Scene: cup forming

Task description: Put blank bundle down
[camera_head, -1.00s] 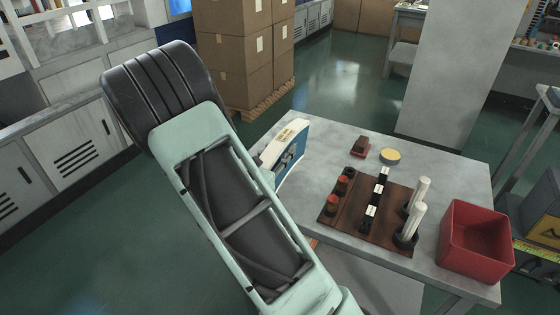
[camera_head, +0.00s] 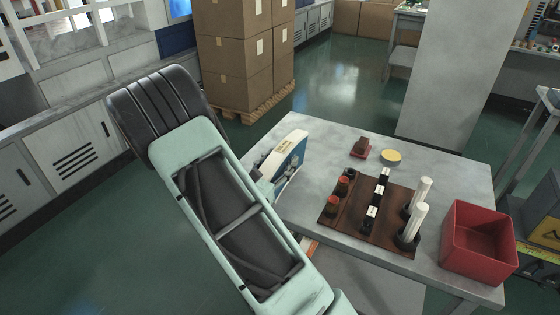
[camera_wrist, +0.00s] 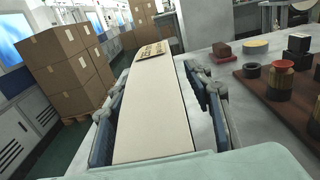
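The blank bundle is a long, pale flat stack with printed marks at its far end. In the wrist view the bundle (camera_wrist: 153,105) runs forward between the two blue fingers of my gripper (camera_wrist: 155,110), which is shut on it. In the head view the bundle (camera_head: 281,151) stands tilted at the table's left end, partly hidden by my gripper (camera_head: 284,172) and arm. Whether its lower edge touches the grey table (camera_head: 325,145) cannot be told.
A brown mat (camera_head: 341,222) holds dark and red-topped pieces and two white cup stacks (camera_head: 411,222). A red bin (camera_head: 478,240) stands at the right end. A brown block (camera_head: 360,146) and yellow disc (camera_head: 390,156) lie behind the mat. Bare tabletop lies between bundle and mat.

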